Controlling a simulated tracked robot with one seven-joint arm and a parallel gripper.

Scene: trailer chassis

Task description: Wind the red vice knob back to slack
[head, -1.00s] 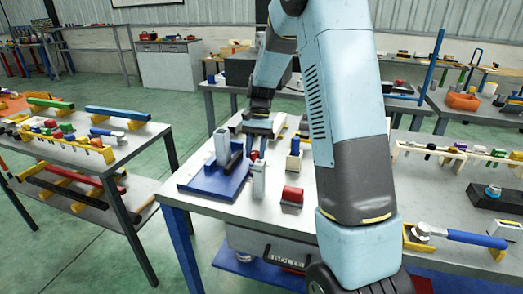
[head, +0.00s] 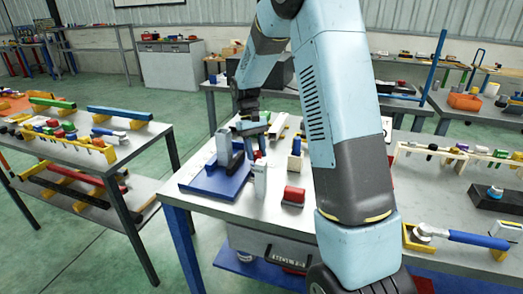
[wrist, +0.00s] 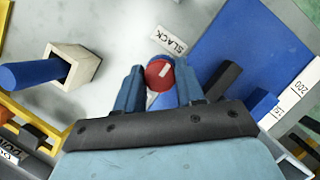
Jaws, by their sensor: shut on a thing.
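The red vice knob (wrist: 159,74) shows in the wrist view between my two blue fingertips, with a white mark on its face. My gripper (wrist: 160,88) is shut on it from both sides. A white label reading SLACK (wrist: 168,40) lies just beyond the knob. In the head view the red knob (head: 258,155) sits at the top of a pale grey upright block (head: 260,180), beside the blue vice base (head: 208,184). My gripper (head: 253,143) reaches down onto it from above. The knob's lower part is hidden in the wrist view.
A grey upright (head: 223,147) stands on the vice base. In the wrist view, a wooden block with a blue rod (wrist: 72,66) lies left. A side table (head: 135,132) stands at left.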

